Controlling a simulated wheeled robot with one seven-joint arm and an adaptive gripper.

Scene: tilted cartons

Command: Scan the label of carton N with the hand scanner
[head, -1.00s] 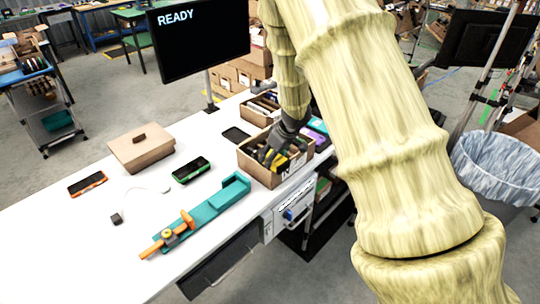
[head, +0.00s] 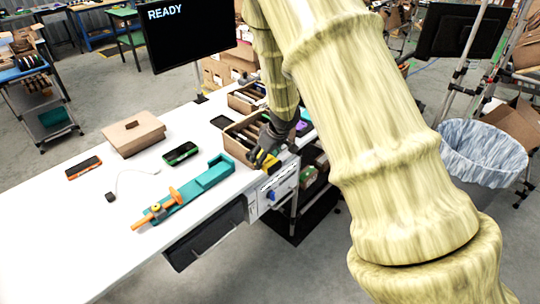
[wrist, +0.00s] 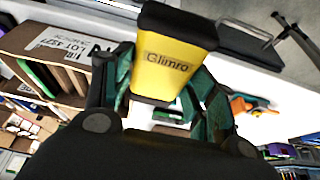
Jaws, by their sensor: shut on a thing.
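My gripper (head: 266,160) is shut on a yellow and black device marked "Glimro", which looks like the hand scanner (wrist: 168,65). In the head view the gripper hangs at the front right side of an open, tilted carton (head: 232,147) on the white table. The wrist view shows a brown carton wall (wrist: 22,40) at the left, with a white printed label (wrist: 65,45) and a large dark N partly behind the gripper. The scanner is to the right of this label and apart from it. Its scanning face cannot be made out.
A second open carton (head: 236,103) stands behind. A lidded box (head: 134,133), an orange-edged device (head: 84,168), a green-edged device (head: 181,153) and a teal holder (head: 205,180) lie on the table (head: 60,220). A monitor (head: 192,35) reads READY. A lined bin (head: 482,150) stands right.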

